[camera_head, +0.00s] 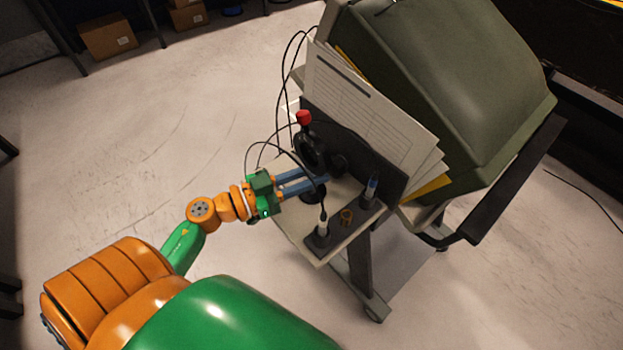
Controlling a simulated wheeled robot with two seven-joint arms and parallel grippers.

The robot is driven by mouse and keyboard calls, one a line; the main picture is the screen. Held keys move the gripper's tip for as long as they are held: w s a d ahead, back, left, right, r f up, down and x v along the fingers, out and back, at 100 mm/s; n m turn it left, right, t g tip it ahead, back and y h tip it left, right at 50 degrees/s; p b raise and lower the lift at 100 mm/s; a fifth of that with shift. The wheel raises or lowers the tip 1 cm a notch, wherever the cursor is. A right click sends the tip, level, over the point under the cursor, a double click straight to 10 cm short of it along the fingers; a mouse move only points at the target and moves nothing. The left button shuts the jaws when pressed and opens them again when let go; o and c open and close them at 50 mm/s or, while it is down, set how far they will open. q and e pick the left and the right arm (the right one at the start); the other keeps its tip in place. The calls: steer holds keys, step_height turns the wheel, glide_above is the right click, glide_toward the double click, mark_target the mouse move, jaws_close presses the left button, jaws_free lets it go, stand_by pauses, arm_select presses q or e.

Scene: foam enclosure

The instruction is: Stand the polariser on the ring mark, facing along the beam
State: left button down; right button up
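A black round disc (312,153) with a red knob on top stands upright over the small pale shelf (330,252); it may be the polariser. My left gripper (318,176) reaches in from the left at this piece, below the disc. Its two blue-grey fingers show a gap between them. Whether they press on a post there is hidden. A dark round base (312,196) shows just below the fingers. I cannot make out the ring mark or the beam. My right gripper is not in view.
On the shelf are a white-and-black post (322,228), a small brass ring (347,217) and a blue-topped holder (371,188). A dark panel (390,180), papers (360,100) and a large green case (450,75) stand behind. Black cables loop beside the gripper.

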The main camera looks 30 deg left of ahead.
arm_select(q)
steer(key=shift+r, duration=0.1)
steer(key=c, duration=1)
jaws_free()
steer(key=shift+o, duration=1.3)
